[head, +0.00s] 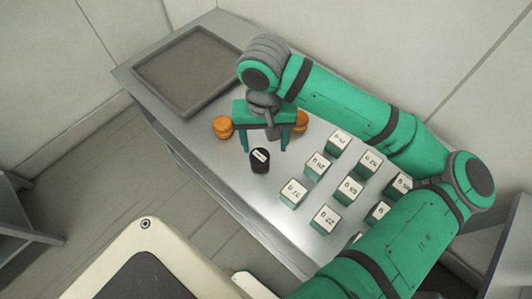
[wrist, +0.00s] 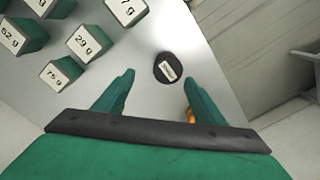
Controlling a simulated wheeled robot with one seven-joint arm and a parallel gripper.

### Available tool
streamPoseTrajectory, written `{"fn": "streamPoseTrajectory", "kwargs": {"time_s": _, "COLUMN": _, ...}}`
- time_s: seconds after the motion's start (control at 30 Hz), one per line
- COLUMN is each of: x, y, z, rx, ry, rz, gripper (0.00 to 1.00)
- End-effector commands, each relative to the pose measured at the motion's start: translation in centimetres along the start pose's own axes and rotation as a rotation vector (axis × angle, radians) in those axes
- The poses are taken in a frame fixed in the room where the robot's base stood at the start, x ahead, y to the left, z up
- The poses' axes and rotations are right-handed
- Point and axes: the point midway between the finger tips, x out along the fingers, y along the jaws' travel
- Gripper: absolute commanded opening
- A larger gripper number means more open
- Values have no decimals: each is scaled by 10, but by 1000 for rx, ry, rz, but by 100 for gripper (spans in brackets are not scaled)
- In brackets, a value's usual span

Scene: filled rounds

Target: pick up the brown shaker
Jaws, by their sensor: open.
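A short, dark, nearly black cylinder (head: 260,161) with a pale label stands on the metal table; its colour fits a brown shaker only loosely. In the wrist view the dark cylinder (wrist: 168,67) lies just beyond the fingertips, roughly between their lines. My gripper (head: 265,146) is open and empty, pointing down, with the fingers above and slightly behind the cylinder in the head view. The wrist view also shows my gripper (wrist: 159,78) with its fingers wide apart. Two orange-brown round pieces, one on the left (head: 223,127) and one on the right (head: 301,122), stand behind, the right one partly hidden by a finger.
Several green blocks with white gram labels, such as the nearest one (head: 326,220), stand in rows right of the cylinder. A grey shallow tray (head: 150,75) lies empty at the table's back left. The table edge (head: 205,175) runs close to the cylinder's left.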

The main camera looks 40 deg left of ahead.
Motion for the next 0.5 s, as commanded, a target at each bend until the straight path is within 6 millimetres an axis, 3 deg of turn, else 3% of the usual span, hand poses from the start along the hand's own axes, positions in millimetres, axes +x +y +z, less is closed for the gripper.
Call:
{"fn": "streamPoseTrajectory", "kwargs": {"time_s": 0.2, "x": 30, "y": -2, "z": 0, "rx": -4, "ry": -2, "rz": 0, "gripper": 64}}
{"fn": "streamPoseTrajectory", "kwargs": {"time_s": 0.5, "x": 54, "y": -4, "z": 1, "rx": -1, "ry": -2, "rz": 1, "gripper": 64}}
